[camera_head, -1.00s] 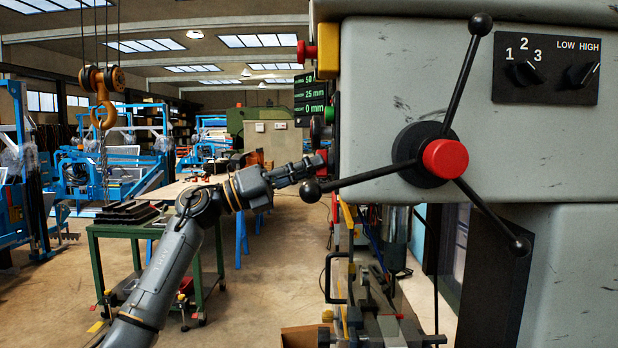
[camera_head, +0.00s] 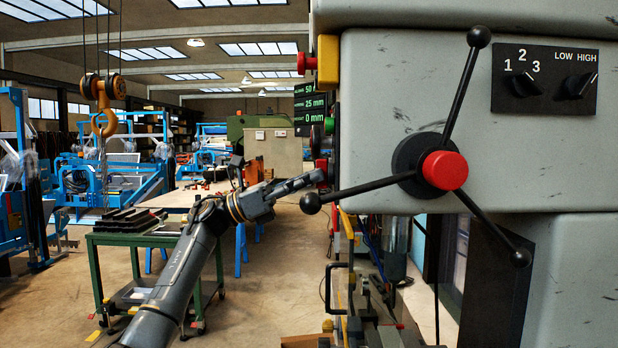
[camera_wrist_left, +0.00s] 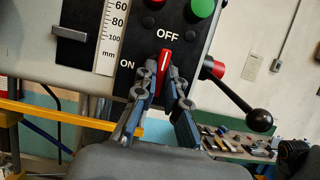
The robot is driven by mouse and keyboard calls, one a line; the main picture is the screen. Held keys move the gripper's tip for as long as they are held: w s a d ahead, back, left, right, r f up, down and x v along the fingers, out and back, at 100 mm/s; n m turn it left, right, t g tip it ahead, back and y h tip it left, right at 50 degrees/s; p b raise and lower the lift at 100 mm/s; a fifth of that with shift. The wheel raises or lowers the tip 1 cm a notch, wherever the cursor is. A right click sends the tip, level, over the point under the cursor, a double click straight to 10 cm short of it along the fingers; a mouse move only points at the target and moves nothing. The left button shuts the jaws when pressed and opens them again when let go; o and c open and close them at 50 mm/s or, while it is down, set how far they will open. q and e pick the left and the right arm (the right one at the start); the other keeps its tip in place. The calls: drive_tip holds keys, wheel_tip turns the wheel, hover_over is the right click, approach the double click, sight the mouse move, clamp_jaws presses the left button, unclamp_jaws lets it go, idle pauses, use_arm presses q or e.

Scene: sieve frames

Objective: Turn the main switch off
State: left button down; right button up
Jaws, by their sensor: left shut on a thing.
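The main switch (camera_wrist_left: 164,66) is a small red knob with a white line on a black panel. In the left wrist view its line points up toward the OFF label (camera_wrist_left: 167,35); the ON label (camera_wrist_left: 127,64) is to its left. My left gripper (camera_wrist_left: 166,74) is shut on the knob, one finger on each side. In the head view my left gripper (camera_head: 317,178) reaches to the left edge of the grey drill machine (camera_head: 430,90), where the knob is hidden. My right gripper is not in view.
A black three-arm lever with a red hub (camera_head: 445,170) sticks out from the machine, one ball (camera_head: 310,203) close by my left gripper. A green button (camera_wrist_left: 202,6) is above the switch. A green cart (camera_head: 140,238) stands below my left arm.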

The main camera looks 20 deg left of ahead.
use_arm(q)
drive_tip(key=shift+f, duration=0.15)
drive_tip(key=c, duration=1.4)
unclamp_jaws()
drive_tip(key=v, duration=1.2)
